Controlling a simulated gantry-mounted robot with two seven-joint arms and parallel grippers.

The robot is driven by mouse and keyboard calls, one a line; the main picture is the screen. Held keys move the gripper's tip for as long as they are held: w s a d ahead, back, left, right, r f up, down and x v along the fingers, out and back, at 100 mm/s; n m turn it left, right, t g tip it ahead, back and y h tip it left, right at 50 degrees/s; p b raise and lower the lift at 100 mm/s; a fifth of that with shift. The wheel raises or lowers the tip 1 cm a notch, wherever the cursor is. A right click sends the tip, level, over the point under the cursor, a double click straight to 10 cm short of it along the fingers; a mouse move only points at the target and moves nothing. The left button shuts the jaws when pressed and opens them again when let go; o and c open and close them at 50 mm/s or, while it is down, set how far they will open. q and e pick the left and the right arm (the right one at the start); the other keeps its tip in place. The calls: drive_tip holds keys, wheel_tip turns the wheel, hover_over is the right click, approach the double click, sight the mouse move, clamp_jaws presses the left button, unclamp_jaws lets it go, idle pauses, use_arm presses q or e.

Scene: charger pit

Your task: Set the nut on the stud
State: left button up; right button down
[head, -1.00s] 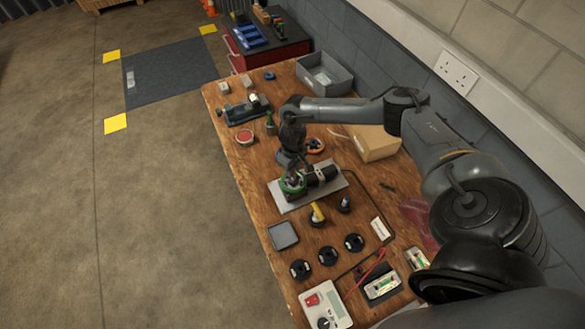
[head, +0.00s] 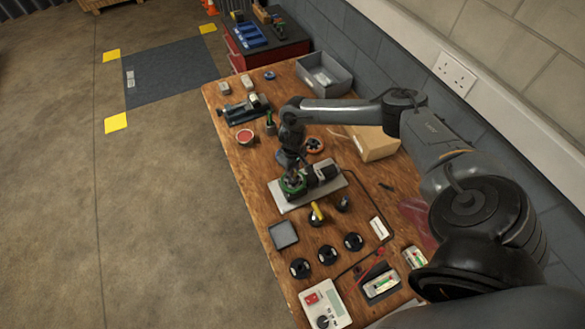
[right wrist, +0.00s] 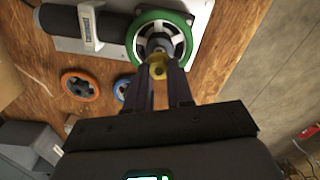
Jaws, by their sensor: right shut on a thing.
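A green-rimmed wheel (head: 293,186) is mounted on a dark unit on a pale plate (head: 280,197) in the middle of the bench. The right wrist view shows the wheel (right wrist: 185,38) with pale spokes and a grey stud (right wrist: 158,42) at its hub. My right gripper (right wrist: 160,78) is shut on a small brass-coloured nut (right wrist: 158,69) between its fingertips. The nut is in front of the stud's end; I cannot tell whether they touch. In the head view the right gripper (head: 290,168) is directly above the wheel, and the nut is hidden. My left gripper is not in view.
An orange-rimmed wheel (head: 314,146) lies behind the plate, near a cardboard box (head: 373,142). A yellow-handled tool (head: 317,212), several black discs (head: 328,256) and a grey tray (head: 283,235) are in front. A grey bin (head: 324,73) stands at the back.

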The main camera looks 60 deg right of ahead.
drive_tip(key=shift+f+b, duration=0.4)
drive_tip(key=shift+f, duration=0.4)
drive_tip(key=shift+f, duration=0.55)
drive_tip(key=c, duration=0.9)
unclamp_jaws()
drive_tip(key=shift+r, duration=0.55)
wheel_tip(320, 180, up, 10)
drive_tip(key=shift+f+p, duration=0.1)
drive_tip(key=shift+p, duration=0.25)
drive_tip(key=shift+s+f, duration=0.1)
